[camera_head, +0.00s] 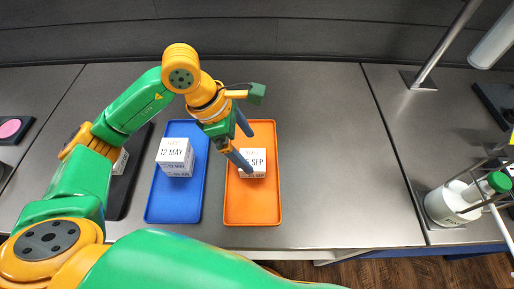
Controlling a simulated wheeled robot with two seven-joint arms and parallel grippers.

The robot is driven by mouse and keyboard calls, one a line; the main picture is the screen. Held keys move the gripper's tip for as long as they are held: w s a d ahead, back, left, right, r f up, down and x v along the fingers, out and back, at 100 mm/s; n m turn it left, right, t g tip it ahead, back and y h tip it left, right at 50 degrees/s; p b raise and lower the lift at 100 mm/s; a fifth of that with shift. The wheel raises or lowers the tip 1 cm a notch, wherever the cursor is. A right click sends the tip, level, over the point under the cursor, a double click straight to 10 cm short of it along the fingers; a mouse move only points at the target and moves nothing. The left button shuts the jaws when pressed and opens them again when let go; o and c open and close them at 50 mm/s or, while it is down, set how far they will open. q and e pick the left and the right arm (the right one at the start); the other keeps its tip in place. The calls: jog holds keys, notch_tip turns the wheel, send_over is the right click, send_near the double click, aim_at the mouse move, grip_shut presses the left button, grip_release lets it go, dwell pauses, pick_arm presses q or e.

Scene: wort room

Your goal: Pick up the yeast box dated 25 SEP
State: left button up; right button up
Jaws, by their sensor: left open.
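The yeast box marked with what reads as 25 SEP (258,170), its first digit partly covered, stands on the orange tray (264,212). A similar white box marked 12 MAY (176,156) stands on the blue tray (173,208) to its left. My left gripper (246,151) is open over the orange tray, with one finger in front of the 25 SEP box's left side and the other beyond it. I cannot tell whether a finger touches the box. My right gripper is not in view.
A dark tray (119,200) with a partly hidden white box is left of the blue tray, behind my arm. The grey counter (335,160) right of the orange tray is clear.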

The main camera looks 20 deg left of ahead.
aim_at(253, 159)
pick_arm(q)
jog(key=f, duration=0.1)
jog(key=d+f+p, duration=0.1)
jog(key=f, duration=0.2)
jog(key=shift+s+d, duration=0.2)
jog(key=shift+s, duration=0.2)
jog(key=shift+w+d+f, duration=0.1)
jog(key=shift+w+f, duration=0.25)
jog(key=shift+s+r, duration=0.1)
jog(key=shift+s, duration=0.05)
jog(key=c, duration=1.2)
jog(key=shift+c, duration=0.9)
jog(key=shift+r, duration=0.1)
